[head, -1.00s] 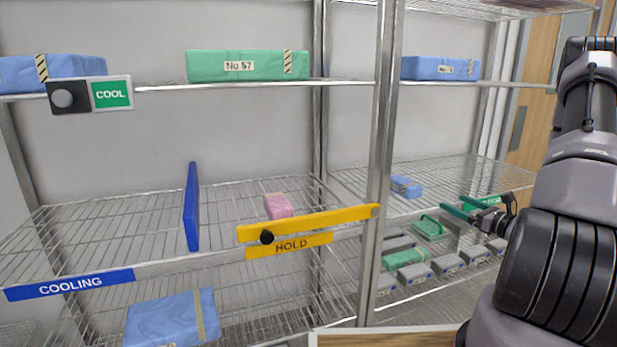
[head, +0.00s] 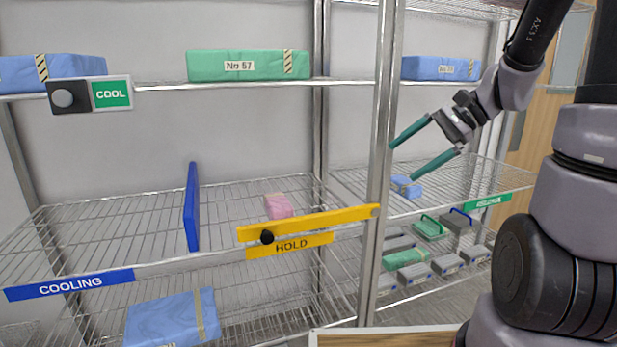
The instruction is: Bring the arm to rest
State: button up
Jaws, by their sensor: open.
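My gripper (head: 424,150) is in the right half of the head view, in front of the right-hand shelf bay. Its two long green fingers are spread apart and point to the left, with nothing between them. The lower fingertip is close to a small blue pack (head: 406,187) on the middle wire shelf; I cannot tell whether they touch. My arm is raised and reaches in from the upper right.
A metal post (head: 380,150) stands left of the fingers. A yellow HOLD bar (head: 308,223) crosses the left bay, with a pink pack (head: 278,206) behind it. A blue divider (head: 192,207) stands upright there. Grey and green boxes (head: 415,273) fill the lower right shelf.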

jog(key=s+d+r+n+t+h, duration=0.2)
jog(key=s+r+n+t+h, duration=0.3)
jog(key=s+r+n+h, duration=0.2)
jog(key=shift+s+d+r+h, duration=0.3)
jog(key=shift+s+d+r, duration=0.1)
jog(key=shift+s+r, duration=0.95)
jog(key=shift+w+r, duration=0.15)
